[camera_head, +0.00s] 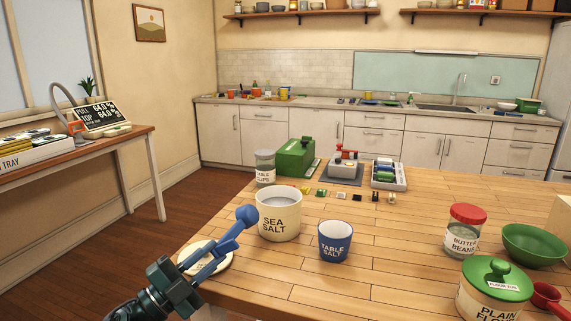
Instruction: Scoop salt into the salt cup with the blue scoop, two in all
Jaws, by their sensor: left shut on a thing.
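My left gripper (180,283) is shut on the handle of the blue scoop (228,240) at the lower left. The scoop points up and to the right, its head overlapping the left side of the sea salt crock in the picture; I cannot tell whether they touch. What the scoop's bowl holds cannot be made out. The cream crock (279,226), labelled SEA SALT, is open and shows pale grey contents. The blue salt cup (335,241), labelled TABLE SALT, stands upright to its right with a white inside. My right gripper is not in view.
A round cream labelled disc (218,263) lies at the left table edge, behind the scoop. A lidded jar (265,168) and a green box (294,157) stand behind the crock. A butter beans jar (462,231), green bowl (533,245) and plain flour crock (488,299) stand at right. The middle front is clear.

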